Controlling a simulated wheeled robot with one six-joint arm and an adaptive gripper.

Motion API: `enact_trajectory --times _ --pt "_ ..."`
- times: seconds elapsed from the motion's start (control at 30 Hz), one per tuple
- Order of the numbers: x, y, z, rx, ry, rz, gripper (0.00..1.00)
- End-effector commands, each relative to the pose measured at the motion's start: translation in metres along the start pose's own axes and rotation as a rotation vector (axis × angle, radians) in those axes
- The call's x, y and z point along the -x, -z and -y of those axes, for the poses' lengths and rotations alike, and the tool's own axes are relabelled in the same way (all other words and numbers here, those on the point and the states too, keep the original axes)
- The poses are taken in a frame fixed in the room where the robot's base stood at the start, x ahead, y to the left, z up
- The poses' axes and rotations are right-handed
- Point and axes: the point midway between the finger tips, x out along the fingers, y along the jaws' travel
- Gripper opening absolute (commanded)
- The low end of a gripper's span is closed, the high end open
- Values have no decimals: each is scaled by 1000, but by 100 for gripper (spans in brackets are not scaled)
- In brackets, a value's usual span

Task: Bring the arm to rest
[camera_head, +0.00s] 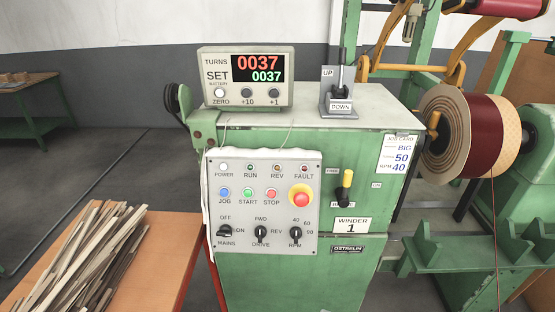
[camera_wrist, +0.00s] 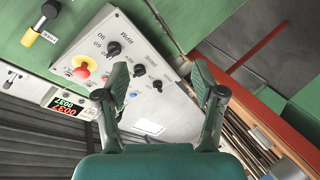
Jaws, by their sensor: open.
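My gripper (camera_wrist: 160,82) shows in the wrist view with its two fingers spread apart and nothing between them. Behind the fingers is the grey control panel (camera_wrist: 132,32) of the green winder, with its red stop knob (camera_wrist: 81,67) on a yellow ring. The gripper appears apart from the panel; the exact gap is hard to tell. In the head view the whole control panel (camera_head: 262,220) is in sight and no part of my arm shows. The turns counter (camera_head: 246,77) on top reads 0037, with SET 0037.
The green winder cabinet (camera_head: 300,285) carries an UP/DOWN lever (camera_head: 340,80) and a yellow-knobbed lever (camera_head: 346,183). A dark red coil (camera_head: 488,130) stands at right. An orange-topped table (camera_head: 165,245) with wooden strips (camera_head: 85,260) is at left. Grey floor lies behind it.

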Motion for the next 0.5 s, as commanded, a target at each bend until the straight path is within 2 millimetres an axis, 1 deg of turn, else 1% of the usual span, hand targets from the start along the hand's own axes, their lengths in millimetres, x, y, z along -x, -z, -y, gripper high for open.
enact_trajectory --times 0.03,0.2,0.37,0.5 --pt "14 -13 9 -48 -4 15 69" --pt "55 -42 27 -218 -39 38 69" --pt "98 -62 41 -376 -75 55 69" --pt "138 -74 51 -514 -108 65 69"
